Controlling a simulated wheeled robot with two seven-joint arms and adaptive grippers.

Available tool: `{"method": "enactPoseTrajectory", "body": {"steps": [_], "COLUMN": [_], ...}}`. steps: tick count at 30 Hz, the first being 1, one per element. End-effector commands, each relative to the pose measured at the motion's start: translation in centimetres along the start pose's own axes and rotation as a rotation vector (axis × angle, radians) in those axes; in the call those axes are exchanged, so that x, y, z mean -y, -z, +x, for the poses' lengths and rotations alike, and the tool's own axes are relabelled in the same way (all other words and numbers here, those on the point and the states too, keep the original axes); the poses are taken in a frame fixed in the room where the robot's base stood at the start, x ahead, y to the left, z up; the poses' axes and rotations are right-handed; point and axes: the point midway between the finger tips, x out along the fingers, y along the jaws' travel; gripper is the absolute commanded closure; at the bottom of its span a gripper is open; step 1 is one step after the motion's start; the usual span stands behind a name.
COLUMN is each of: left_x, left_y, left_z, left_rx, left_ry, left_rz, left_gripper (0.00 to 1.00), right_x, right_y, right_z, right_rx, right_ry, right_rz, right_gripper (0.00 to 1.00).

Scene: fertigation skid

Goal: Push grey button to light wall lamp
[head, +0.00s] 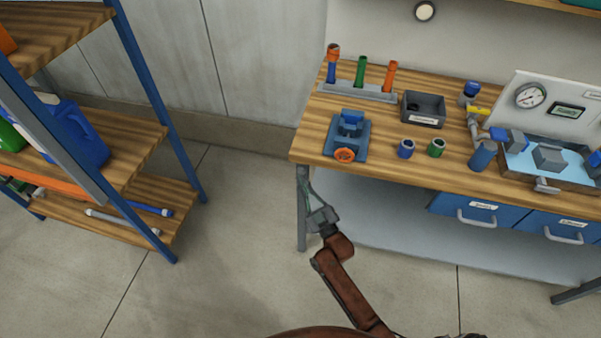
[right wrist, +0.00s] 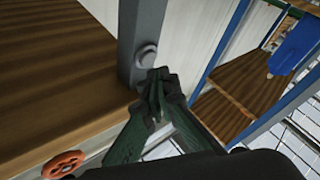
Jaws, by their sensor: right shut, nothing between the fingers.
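The grey button (right wrist: 147,53) is a small round knob on a grey post (right wrist: 143,25) beside a wooden top in the right wrist view. I cannot make it out in the head view. My right gripper (right wrist: 159,84) is shut and empty, its fingertips just below and right of the button; I cannot tell whether they touch it. In the head view the right gripper (head: 312,190) is by the bench's left front leg, below the top. The round wall lamp (head: 424,11) has a pale face and dark rim; whether it is lit is unclear. My left gripper is not in view.
The wooden bench (head: 275,152) is not bare: a blue vise-like fixture with an orange wheel (head: 345,155), a grey tube rack (head: 357,91) and a dark bin (head: 423,110) stand on it. A blue-framed shelf (head: 160,100) is at left. Floor between is clear.

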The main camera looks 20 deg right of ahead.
Motion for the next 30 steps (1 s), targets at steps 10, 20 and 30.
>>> {"method": "enactPoseTrajectory", "body": {"steps": [10,20,30], "left_x": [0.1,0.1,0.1], "left_y": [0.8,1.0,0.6], "left_z": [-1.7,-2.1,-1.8], "left_rx": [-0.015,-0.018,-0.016], "left_ry": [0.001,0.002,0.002], "left_rz": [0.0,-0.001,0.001], "left_gripper": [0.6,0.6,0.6], "right_x": [1.6,2.4,4.7], "right_y": [2.0,2.5,-2.7], "right_z": [-2.3,-3.2,-5.9], "right_rx": [0.0,-0.001,0.108], "right_ry": [0.0,0.0,0.059], "right_rz": [0.001,0.001,0.022], "right_gripper": [1.0,1.0,1.0]}}
